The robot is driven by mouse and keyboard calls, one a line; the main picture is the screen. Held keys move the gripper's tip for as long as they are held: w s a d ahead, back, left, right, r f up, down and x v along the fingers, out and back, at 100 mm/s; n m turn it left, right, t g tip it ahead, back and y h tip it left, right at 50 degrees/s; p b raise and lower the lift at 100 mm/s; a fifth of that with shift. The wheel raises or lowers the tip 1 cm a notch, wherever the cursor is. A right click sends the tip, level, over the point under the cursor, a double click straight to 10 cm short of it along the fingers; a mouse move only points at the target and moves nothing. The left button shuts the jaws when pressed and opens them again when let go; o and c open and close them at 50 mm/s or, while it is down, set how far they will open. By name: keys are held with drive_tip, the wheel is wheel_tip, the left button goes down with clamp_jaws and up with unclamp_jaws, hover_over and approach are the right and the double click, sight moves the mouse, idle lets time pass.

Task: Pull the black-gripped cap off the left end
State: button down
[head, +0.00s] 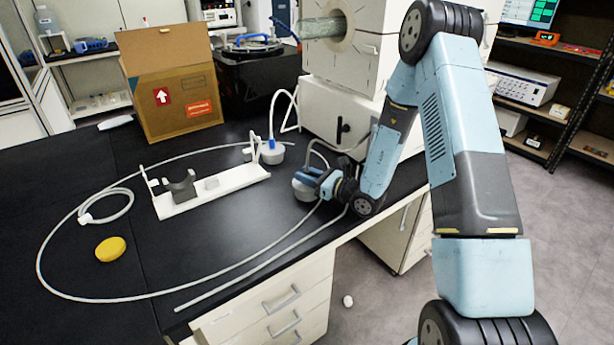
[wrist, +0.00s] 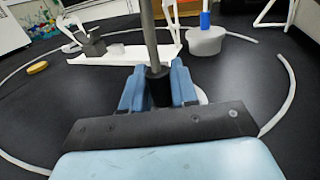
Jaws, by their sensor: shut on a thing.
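My gripper (head: 318,186) is low over the front right part of the black bench. In the wrist view my gripper (wrist: 158,92) is shut around a black grip (wrist: 160,86), with a grey tube rising from it. A pale round cap (head: 303,191) shows beside and under the jaws; most of it is hidden. I cannot tell whether it touches the bench. A second pale cap with a blue grip (head: 272,152) sits farther back, and also shows in the wrist view (wrist: 206,41). The left end of the glass cylinder (head: 322,28) on the white machine shows no cap.
A white stand with a grey cradle (head: 212,190) lies mid-bench. A long pale hose (head: 100,297) loops around it, near a yellow disc (head: 110,249). An open cardboard box (head: 170,95) stands behind. The white machine (head: 345,105) is close behind my arm.

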drive_tip(key=shift+f, duration=0.2)
drive_tip(key=shift+c, duration=0.8)
unclamp_jaws()
drive_tip(key=shift+r, duration=0.1)
drive_tip(key=s+d+r, duration=0.3)
drive_tip(key=s+d, duration=0.1)
drive_tip(key=d, duration=0.1)
drive_tip(key=shift+d, duration=0.4)
idle(0.8)
drive_tip(key=shift+r, duration=0.1)
